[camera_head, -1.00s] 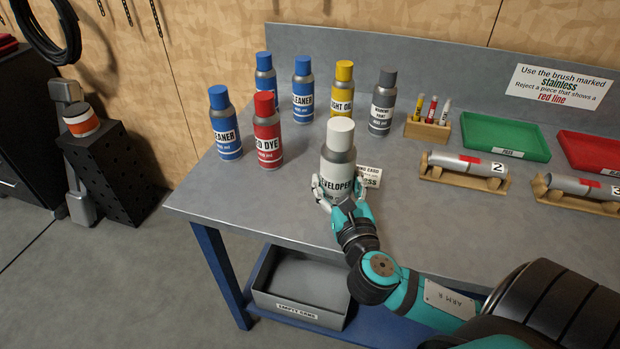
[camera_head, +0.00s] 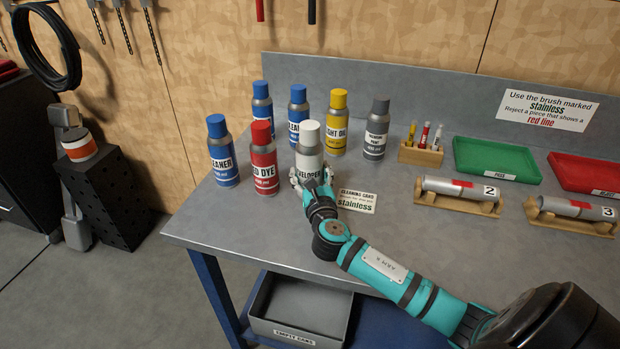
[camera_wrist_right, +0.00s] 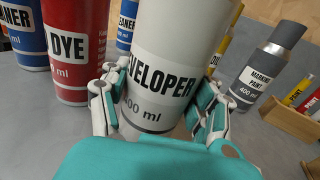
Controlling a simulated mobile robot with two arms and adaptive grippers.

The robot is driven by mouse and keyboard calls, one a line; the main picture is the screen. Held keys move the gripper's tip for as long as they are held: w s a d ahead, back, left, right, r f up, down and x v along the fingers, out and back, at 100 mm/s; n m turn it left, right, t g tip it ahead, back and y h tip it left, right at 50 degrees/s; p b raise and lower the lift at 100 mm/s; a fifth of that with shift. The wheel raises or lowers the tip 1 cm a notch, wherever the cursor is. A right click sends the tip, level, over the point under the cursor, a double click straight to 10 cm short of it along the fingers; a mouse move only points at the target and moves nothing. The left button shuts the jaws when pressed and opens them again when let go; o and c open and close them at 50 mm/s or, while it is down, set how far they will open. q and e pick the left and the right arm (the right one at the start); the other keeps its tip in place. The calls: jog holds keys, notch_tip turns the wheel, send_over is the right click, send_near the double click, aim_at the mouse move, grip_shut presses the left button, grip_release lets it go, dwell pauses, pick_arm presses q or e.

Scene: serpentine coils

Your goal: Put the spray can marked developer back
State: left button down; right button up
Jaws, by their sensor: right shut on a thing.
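The white-capped spray can marked developer (camera_head: 309,147) stands among the other cans, just right of the red dye can (camera_head: 264,165). My right gripper (camera_head: 311,180) is shut around its lower body. In the right wrist view the developer can (camera_wrist_right: 165,75) is upright between the fingers (camera_wrist_right: 158,112), its label facing the camera. Whether its base touches the bench cannot be told. My left gripper is not in view.
Blue cleaner cans (camera_head: 222,160), a yellow light oil can (camera_head: 337,125) and a grey marking paint can (camera_head: 375,132) stand close by. A sign card (camera_head: 357,197) lies right of the gripper. The bench front (camera_head: 260,232) is clear.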

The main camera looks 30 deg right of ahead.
jog(key=shift+d+f, duration=0.1)
jog(key=shift+f, duration=0.6)
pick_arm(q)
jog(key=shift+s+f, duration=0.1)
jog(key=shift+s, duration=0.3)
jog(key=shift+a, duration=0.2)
pick_arm(e)
jog(key=o, duration=1.5)
jog(key=shift+f, duration=0.15)
jog(key=shift+o, duration=0.2)
jog(key=shift+r, duration=0.2)
pick_arm(q)
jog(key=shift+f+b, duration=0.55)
jog(key=shift+b, duration=0.05)
pick_arm(e)
jog(key=v, duration=1.2)
